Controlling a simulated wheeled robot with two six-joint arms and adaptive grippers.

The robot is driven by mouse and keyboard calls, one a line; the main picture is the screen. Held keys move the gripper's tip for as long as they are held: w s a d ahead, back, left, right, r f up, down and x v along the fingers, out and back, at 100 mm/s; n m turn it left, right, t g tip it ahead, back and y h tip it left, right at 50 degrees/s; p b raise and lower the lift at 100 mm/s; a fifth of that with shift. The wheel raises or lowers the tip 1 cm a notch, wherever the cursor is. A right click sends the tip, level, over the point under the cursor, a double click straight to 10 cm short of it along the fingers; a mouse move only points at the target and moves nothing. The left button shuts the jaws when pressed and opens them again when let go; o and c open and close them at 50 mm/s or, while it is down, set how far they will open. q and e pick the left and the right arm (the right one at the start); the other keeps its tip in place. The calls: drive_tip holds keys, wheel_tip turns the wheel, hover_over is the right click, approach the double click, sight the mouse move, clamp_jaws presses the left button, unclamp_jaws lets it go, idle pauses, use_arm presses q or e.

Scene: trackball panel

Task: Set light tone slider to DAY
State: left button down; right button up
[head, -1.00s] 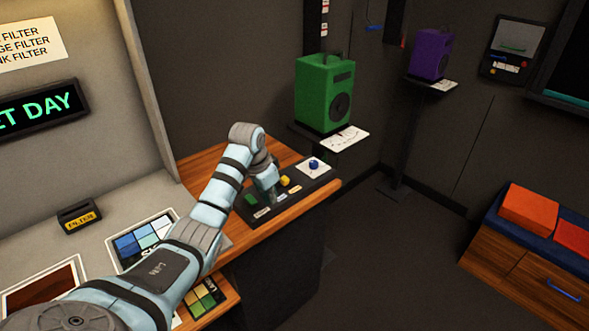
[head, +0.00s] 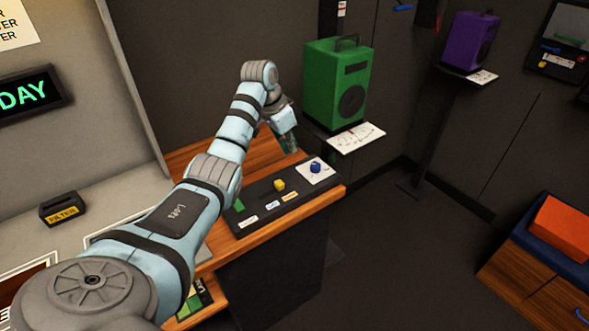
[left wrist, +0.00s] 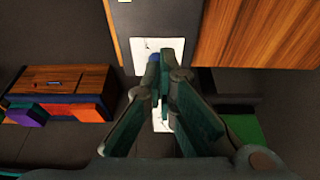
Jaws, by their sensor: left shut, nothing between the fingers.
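The dark control panel (head: 262,201) lies on the wooden desk. A yellow knob (head: 279,185) sits mid-panel, above small labels too small to read, so I cannot tell which marks DAY. My left gripper (head: 292,149) is shut and empty, above the panel's back edge, left of the ball. In the left wrist view its fingertips (left wrist: 162,82) meet below the ball.
A green speaker (head: 338,85) stands right behind the panel, with a white card (head: 357,138) in front. A purple speaker (head: 467,41) is farther back. A screen reading DAY (head: 28,95) and a filter box (head: 62,207) are at left. Open floor lies right of the desk.

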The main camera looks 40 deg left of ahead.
sight(279, 185)
use_arm(q)
drive_tip(key=x, duration=0.2)
drive_tip(key=d+x, duration=0.1)
drive_tip(key=x, duration=0.2)
drive_tip(key=shift+s+b, duration=0.1)
drive_tip(key=shift+b, duration=0.25)
drive_tip(key=b+x, duration=0.1)
drive_tip(key=x, duration=0.3)
drive_tip(key=shift+s+a+f+b, duration=0.1)
drive_tip(key=shift+f+b, duration=0.25)
drive_tip(key=s+p, duration=0.1)
drive_tip(key=s+a+p, duration=0.1)
drive_tip(key=s, duration=0.1)
drive_tip(key=shift+r, duration=0.2)
drive_tip(key=shift+s+a, duration=0.15)
drive_tip(key=shift+s, duration=0.3)
use_arm(e)
drive_tip(key=shift+s, duration=0.7)
